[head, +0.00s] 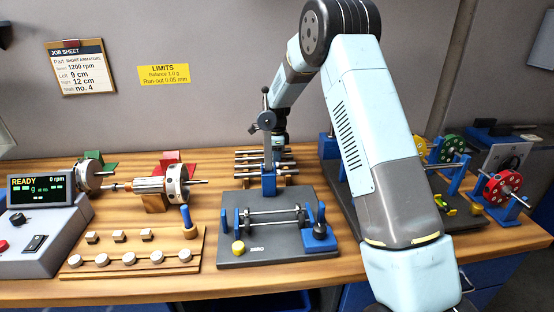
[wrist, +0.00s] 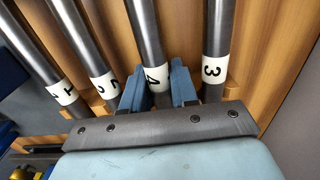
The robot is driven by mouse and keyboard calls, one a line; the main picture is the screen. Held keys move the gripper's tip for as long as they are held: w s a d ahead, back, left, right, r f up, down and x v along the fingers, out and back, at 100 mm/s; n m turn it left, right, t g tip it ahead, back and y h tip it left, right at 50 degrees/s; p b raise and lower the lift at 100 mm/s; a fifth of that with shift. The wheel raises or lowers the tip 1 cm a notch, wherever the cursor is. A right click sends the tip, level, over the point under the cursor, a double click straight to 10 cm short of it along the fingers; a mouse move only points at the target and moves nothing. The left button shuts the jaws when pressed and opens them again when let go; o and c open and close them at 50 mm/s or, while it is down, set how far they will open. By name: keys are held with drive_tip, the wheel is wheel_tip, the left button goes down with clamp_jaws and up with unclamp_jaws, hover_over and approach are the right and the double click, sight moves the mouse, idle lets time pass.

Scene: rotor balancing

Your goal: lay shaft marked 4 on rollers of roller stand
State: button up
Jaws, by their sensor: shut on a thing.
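The shaft marked 4 (wrist: 147,35) is a grey metal rod with a white numbered band, lying in a wooden rack among other marked shafts. My gripper (wrist: 158,88) has its two blue fingers shut on it, one on each side near the band. In the head view the gripper end is at the rack behind the roller stand and is hard to make out. The roller stand (head: 232,258) has a dark base, and its rollers (head: 272,218) sit between blue supports at the front.
The shaft marked 3 (wrist: 217,45) lies close to the right of the held one, with two more shafts to its left. A blue post rises at the back of the stand, between its rollers and the rack. A tray of weights (head: 75,272) is left of the stand.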

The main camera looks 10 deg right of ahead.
drive_tip(key=shift+w+r, duration=0.1)
clamp_jaws()
drive_tip(key=shift+r, duration=2.95)
